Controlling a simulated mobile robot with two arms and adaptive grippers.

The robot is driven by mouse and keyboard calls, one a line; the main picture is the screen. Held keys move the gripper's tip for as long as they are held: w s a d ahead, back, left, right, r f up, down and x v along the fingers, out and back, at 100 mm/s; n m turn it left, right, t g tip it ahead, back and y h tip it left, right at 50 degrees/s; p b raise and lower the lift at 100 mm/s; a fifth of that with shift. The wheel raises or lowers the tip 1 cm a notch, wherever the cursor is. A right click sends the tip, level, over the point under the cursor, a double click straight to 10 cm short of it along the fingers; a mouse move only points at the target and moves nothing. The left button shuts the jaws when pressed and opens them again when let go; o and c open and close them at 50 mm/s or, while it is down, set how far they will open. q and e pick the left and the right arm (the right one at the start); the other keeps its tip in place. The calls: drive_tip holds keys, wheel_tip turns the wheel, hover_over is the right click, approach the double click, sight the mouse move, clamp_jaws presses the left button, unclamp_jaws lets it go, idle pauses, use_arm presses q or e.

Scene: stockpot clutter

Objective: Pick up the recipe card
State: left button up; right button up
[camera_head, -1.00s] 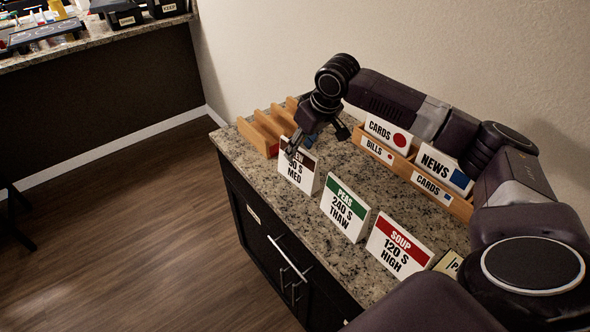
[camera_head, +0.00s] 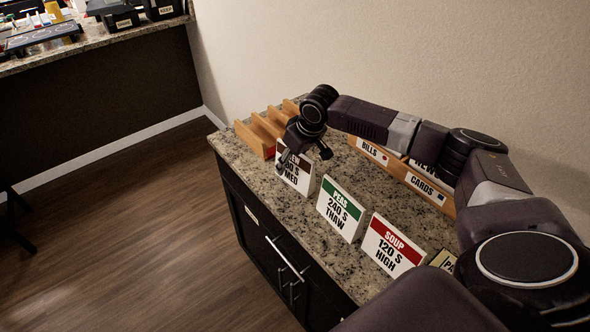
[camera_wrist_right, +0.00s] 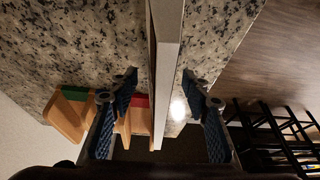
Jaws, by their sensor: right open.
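In the right wrist view the card (camera_wrist_right: 168,45) shows edge-on between the two blue-padded fingers of the gripper (camera_wrist_right: 160,88), with gaps visible on both sides. Two other cards stand further right: a green-headed "PEAS" card (camera_head: 340,210) and a red-headed "SOUP" card (camera_head: 393,247). My left gripper is not in view.
A slotted wooden rack (camera_head: 255,139) stands at the counter's far left end. A wooden sorter (camera_head: 375,152) labelled "BILLS" and "CARDS" runs along the wall, partly hidden by my arm. A yellowish card (camera_head: 443,261) is partly hidden at the right.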

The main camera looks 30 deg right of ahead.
drive_tip(key=shift+f+p, duration=0.25)
drive_tip(key=shift+p, duration=0.1)
idle(0.3)
drive_tip(key=c, duration=1)
